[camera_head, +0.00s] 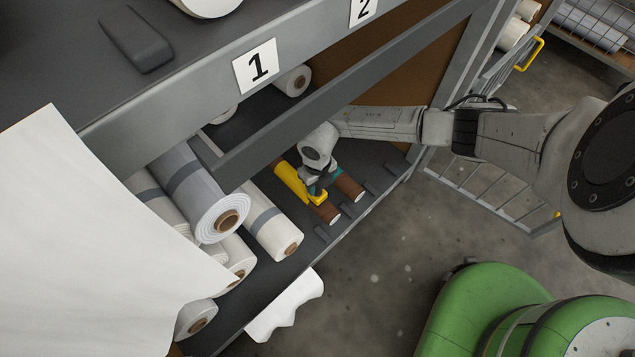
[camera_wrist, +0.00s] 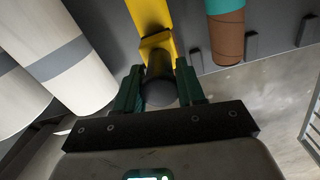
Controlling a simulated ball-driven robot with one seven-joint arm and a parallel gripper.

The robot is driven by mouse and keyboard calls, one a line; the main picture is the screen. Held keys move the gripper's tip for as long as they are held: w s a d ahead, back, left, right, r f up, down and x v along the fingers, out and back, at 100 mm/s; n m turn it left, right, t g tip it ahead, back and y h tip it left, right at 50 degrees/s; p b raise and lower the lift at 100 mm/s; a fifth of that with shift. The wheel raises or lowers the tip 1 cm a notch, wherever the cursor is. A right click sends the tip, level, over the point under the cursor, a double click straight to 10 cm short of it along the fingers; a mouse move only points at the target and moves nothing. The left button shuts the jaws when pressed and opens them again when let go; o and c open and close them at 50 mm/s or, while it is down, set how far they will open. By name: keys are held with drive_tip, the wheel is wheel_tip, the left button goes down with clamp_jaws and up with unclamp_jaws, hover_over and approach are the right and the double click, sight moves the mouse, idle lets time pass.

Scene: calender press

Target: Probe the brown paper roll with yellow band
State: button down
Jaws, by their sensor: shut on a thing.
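My gripper (camera_head: 318,184) is shut on the dark round handle of a yellow tool (camera_wrist: 155,41), between green fingers (camera_wrist: 159,88). The tool's long yellow part points away from the gripper in the wrist view. In the head view, the tool (camera_head: 288,180) lies over or against the left brown paper roll (camera_head: 328,212) on the dark shelf. Only this roll's end shows clearly. I cannot tell its yellow band from the tool, nor whether they touch. A second brown roll (camera_head: 350,188) lies to its right; its teal band shows in the wrist view (camera_wrist: 226,24).
White rolls with grey bands (camera_head: 272,222) lie left of the gripper, close by. A grey rail (camera_head: 310,115) crosses above the shelf (camera_head: 355,155). Small dividers line the shelf's front edge. A large white sheet (camera_head: 75,230) hangs at left. Open floor (camera_head: 375,275) lies in front.

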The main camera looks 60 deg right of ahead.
drive_tip(key=shift+r+p, duration=3.5)
drive_tip(key=shift+p, duration=0.8)
